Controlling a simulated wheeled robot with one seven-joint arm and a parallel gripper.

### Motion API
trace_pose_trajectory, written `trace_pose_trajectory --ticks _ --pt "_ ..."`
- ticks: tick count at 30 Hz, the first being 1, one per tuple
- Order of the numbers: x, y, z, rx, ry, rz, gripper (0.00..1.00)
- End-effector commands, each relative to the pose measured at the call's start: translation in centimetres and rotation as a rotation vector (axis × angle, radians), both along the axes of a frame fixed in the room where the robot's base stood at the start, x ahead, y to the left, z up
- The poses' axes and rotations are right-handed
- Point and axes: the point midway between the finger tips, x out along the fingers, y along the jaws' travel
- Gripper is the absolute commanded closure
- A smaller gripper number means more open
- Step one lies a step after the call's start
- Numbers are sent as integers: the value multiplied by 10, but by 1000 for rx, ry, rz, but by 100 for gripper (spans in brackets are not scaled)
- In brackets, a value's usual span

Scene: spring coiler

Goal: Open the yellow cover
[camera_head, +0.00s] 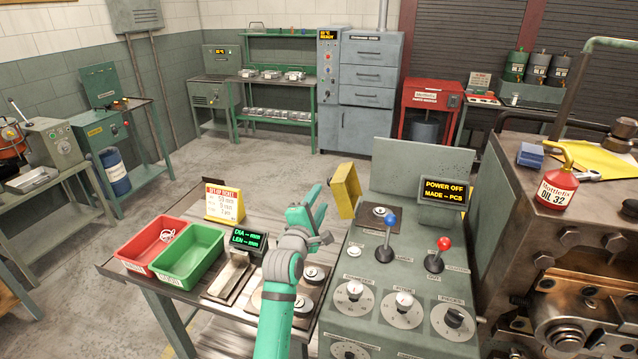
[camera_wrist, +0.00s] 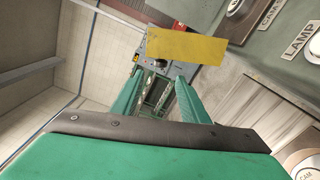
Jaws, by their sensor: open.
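The yellow cover (camera_head: 345,190) is a shallow box-like lid at the left edge of the grey control panel (camera_head: 365,262). It is tilted up on its side, and the dark plate with a round button (camera_head: 379,212) beside it is uncovered. In the wrist view the cover (camera_wrist: 187,47) shows as a flat yellow face beyond the fingertips. My gripper (camera_head: 322,214) is open and empty, just left of the cover, with a gap visible between them in the head view. The wrist view shows the two green fingers apart (camera_wrist: 158,82). The cover's hinge is not clearly visible.
A blue-knobbed lever (camera_head: 388,237) and a red-knobbed lever (camera_head: 439,252) rise from the panel. A display (camera_head: 444,190) reads POWER OFF. Red (camera_head: 136,246) and green (camera_head: 167,274) bins and a yellow ticket stand (camera_head: 223,203) are to the left. Open floor lies behind.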

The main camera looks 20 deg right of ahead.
Motion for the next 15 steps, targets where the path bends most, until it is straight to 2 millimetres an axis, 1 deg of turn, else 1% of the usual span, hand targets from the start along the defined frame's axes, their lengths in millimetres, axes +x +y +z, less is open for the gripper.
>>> trace_pose_trajectory --ticks 1,5,8,15 --pt "-1 -5 0 -8 7 -6 59" --pt "5 -13 0 -15 17 -10 59" --pt "16 -19 1 -13 14 -9 59" --pt "52 -44 1 -13 14 -10 59"
